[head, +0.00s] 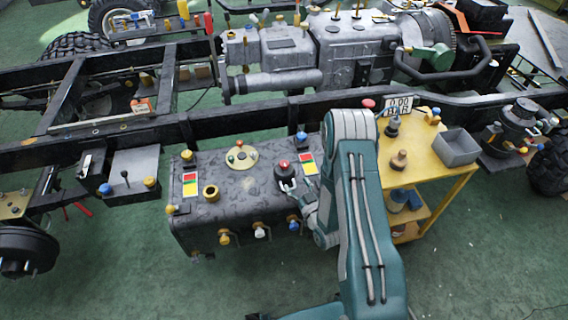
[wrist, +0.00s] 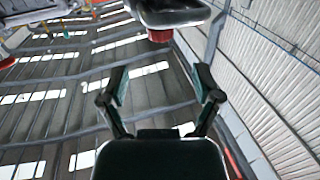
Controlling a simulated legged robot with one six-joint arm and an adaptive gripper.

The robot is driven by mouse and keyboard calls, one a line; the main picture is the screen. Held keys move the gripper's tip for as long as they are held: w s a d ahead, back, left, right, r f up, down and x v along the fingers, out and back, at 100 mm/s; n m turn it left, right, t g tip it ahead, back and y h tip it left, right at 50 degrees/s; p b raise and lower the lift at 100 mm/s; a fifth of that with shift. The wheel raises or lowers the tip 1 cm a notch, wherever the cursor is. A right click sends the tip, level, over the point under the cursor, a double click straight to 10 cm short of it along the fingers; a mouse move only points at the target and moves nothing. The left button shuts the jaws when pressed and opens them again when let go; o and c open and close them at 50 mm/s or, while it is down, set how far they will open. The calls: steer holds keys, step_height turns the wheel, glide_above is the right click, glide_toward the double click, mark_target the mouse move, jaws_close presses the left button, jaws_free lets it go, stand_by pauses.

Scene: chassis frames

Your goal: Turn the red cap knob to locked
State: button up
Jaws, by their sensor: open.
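The red cap knob (head: 284,164) stands on a dark fitting on top of the mottled grey tank (head: 235,210), near the tank's right end. A red cap (wrist: 160,36), seemingly the knob, shows beyond the fingertips under a dark grey shape at the top. It looks apart from both fingers. Its lock setting cannot be read.
A red-yellow-green label (head: 308,163) is right of the knob. A blue-capped fitting (head: 301,139) stands behind it. Several valves line the tank's front. A yellow cart (head: 450,160) with a grey bin (head: 456,147) stands to the right. The green floor in front is clear.

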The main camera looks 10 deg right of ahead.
mark_target(286, 168)
steer(key=x, duration=0.9)
steer(key=shift+w, duration=0.25)
jaws_close()
